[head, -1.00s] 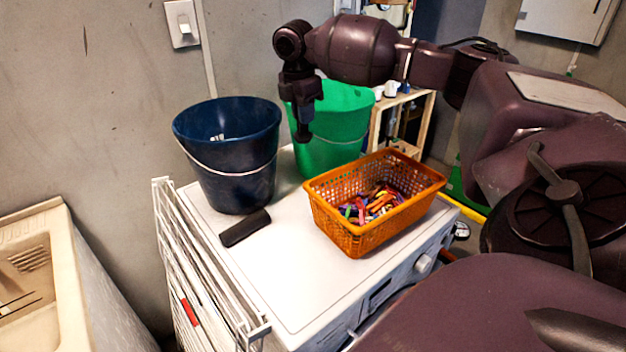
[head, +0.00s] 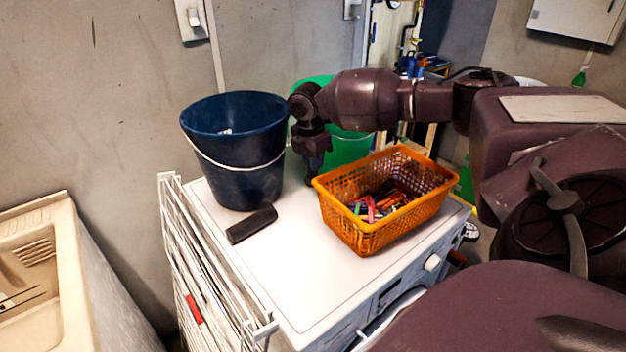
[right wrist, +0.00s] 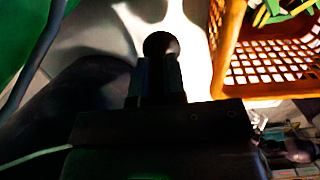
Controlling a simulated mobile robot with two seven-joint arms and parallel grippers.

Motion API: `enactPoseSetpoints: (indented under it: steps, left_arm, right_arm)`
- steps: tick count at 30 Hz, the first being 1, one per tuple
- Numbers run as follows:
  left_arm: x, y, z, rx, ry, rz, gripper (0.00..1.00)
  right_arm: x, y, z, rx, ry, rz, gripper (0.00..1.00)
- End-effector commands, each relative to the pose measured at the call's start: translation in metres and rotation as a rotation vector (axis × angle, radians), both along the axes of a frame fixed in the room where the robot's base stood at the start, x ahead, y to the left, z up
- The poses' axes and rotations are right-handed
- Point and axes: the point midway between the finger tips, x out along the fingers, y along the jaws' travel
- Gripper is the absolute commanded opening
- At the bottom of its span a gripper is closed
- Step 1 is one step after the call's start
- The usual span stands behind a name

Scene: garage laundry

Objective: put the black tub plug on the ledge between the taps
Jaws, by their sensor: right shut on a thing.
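My right gripper (head: 315,172) points down over the washing machine top, between the blue bucket and the orange basket, in front of the green bucket. In the right wrist view its fingers (right wrist: 160,75) are shut on a small dark round thing, which looks like the black tub plug (right wrist: 160,45). In the head view the plug is too small and dark to make out. I cannot tell whether it touches the machine top. A beige sink (head: 62,215) is at the lower left; no taps or ledge between them show. My left gripper is not in view.
On the white washing machine (head: 285,270) stand a blue bucket (head: 238,165), a green bucket (head: 350,146), an orange basket (head: 365,238) of clothes pegs and a dark block (head: 252,224). A white drying rack (head: 200,270) stands at its left side. The machine top's front left is clear.

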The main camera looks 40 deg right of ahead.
Motion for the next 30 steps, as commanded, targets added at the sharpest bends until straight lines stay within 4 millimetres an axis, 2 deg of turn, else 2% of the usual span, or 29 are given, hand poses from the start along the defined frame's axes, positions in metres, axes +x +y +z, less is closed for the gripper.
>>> enactPoseSetpoints:
  steps: [5, 12, 26, 27, 30]
  left_arm:
    - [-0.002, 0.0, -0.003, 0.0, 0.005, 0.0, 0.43]
    - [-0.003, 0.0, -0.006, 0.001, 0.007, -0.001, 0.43]
    - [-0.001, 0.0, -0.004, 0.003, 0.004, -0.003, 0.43]
    - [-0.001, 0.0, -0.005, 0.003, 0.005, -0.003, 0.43]
    - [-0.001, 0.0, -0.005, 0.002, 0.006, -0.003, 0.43]
  right_arm:
    - [0.0, 0.0, -0.016, 0.0, 0.003, 0.001, 0.0]
    - [0.0, 0.0, -0.053, 0.0, 0.003, 0.0, 0.0]
    - [0.0, 0.001, -0.059, 0.001, 0.0, 0.001, 0.0]
    - [0.0, 0.0, -0.059, 0.001, 0.0, 0.001, 0.16]
    - [0.0, 0.0, -0.059, 0.001, 0.0, 0.001, 0.31]
